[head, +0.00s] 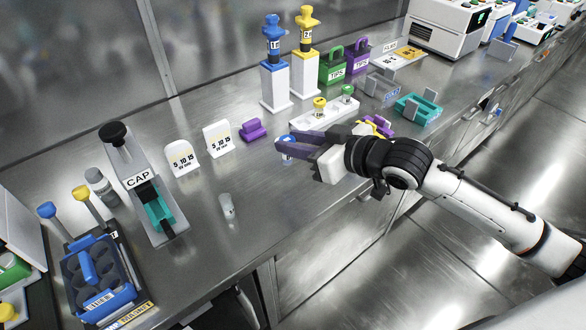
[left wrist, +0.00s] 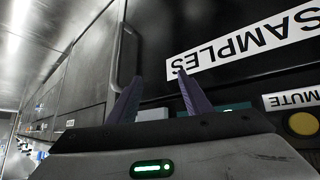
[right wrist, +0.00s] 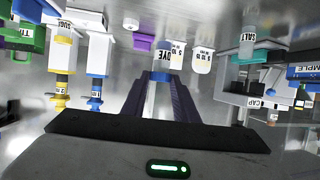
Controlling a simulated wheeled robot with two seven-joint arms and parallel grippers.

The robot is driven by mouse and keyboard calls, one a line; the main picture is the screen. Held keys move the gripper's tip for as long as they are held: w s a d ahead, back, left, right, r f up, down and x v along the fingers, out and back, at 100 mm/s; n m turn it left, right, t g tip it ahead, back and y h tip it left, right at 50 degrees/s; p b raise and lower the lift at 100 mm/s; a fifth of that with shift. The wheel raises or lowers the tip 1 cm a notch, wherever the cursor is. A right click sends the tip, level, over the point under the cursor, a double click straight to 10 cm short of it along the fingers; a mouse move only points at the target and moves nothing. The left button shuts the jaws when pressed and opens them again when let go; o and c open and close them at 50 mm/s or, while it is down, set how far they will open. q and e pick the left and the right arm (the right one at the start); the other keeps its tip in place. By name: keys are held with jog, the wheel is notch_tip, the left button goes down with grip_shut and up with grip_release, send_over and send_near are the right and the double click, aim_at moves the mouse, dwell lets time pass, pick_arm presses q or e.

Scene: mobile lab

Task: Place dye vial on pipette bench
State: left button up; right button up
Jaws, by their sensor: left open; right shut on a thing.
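The dye vial (head: 287,153) is small, with a blue cap. In the right wrist view the vial (right wrist: 161,55) shows its DYE label and the cap between the fingers. My right gripper (head: 285,143) is shut on its cap, over the steel bench (head: 290,215) in front of the two pipettes. I cannot tell whether the vial touches the bench. The blue pipette (head: 273,45) and yellow pipette (head: 306,35) stand on white blocks behind it. My left gripper (left wrist: 160,80) is open and empty, facing a dark cabinet front labelled SAMPLES.
Two white 5-10-15 cards (head: 182,158) and a purple block (head: 254,131) stand left of the vial. A clear vial (head: 227,206) stands nearer the front edge. A CAP device (head: 140,185) and blue rack (head: 98,280) are further left. A white rack (head: 335,110) is behind my right gripper.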

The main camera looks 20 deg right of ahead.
aim_at(292, 161)
jog(key=shift+f, duration=2.95)
jog(key=shift+f, duration=0.15)
jog(key=o, duration=1)
jog(key=shift+o, duration=0.2)
jog(key=shift+s+d+r, duration=0.1)
jog(key=shift+r, duration=0.1)
jog(key=v, duration=1.1)
jog(key=shift+s+d, duration=0.25)
jog(key=shift+r, duration=0.1)
